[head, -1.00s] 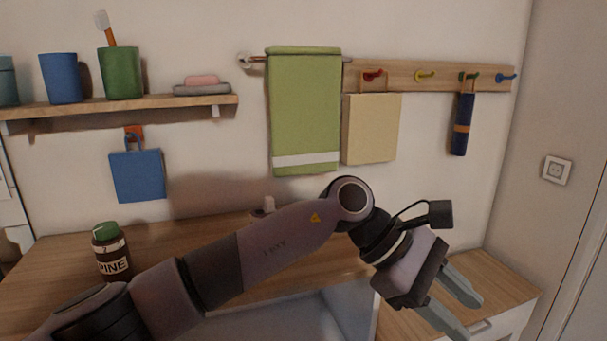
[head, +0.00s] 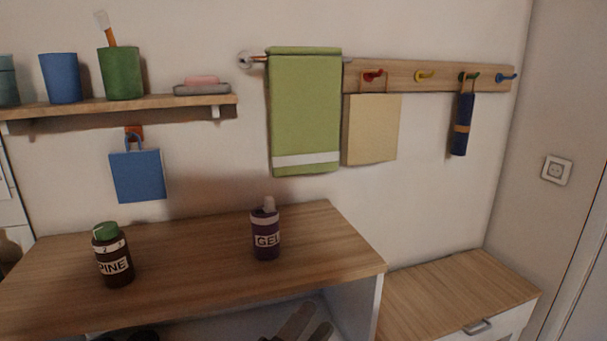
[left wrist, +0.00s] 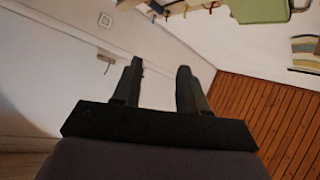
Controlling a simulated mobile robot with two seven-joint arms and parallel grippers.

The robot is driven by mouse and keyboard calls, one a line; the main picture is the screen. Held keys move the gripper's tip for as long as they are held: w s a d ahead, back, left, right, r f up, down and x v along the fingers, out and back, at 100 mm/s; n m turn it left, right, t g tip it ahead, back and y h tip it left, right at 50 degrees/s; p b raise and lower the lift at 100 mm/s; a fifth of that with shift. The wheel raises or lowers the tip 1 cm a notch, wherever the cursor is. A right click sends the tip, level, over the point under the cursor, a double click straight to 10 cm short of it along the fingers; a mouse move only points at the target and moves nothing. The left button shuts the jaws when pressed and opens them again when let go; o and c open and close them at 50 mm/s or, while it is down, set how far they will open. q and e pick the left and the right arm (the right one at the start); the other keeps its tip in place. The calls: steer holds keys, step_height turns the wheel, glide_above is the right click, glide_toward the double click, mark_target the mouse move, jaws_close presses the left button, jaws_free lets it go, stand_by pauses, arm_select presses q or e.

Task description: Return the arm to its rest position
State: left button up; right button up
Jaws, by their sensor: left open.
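My left gripper (left wrist: 160,68) is open and empty in the left wrist view, its two dark fingers apart with nothing between them. In the head view its finger-like shapes (head: 309,326) show only at the bottom edge, below the front of the wooden counter (head: 200,265), dark and partly cut off. Most of the left arm is out of the head view. My right gripper is not in view.
A brown PINE bottle (head: 113,260) and a purple GEL bottle (head: 265,236) stand on the counter. A lower wooden cabinet (head: 450,290) stands at right. A green towel (head: 305,115) hangs on the wall. A socket (left wrist: 105,20) shows in the left wrist view.

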arm_select(q)
steer(key=s+a+f+n+g+y, duration=0.1)
steer(key=s+a+f+n+y, duration=0.25)
steer(key=a+f+n, duration=0.35)
steer(key=s+a+f+n+g+y, duration=0.1)
steer(key=s+a+f+n+y, duration=0.2)
steer(key=a+f+n+y, duration=0.4)
steer(key=s+a+f+n+g, duration=0.4)
steer(key=s+a+f+g, duration=0.15)
steer(key=s+f, duration=0.45)
step_height(320, 180, up, 13)
steer(key=s+a+p, duration=0.2)
steer(key=p, duration=1.2)
steer(key=shift+s+t+y+p, duration=0.15)
steer(key=shift+t+y+p, duration=0.2)
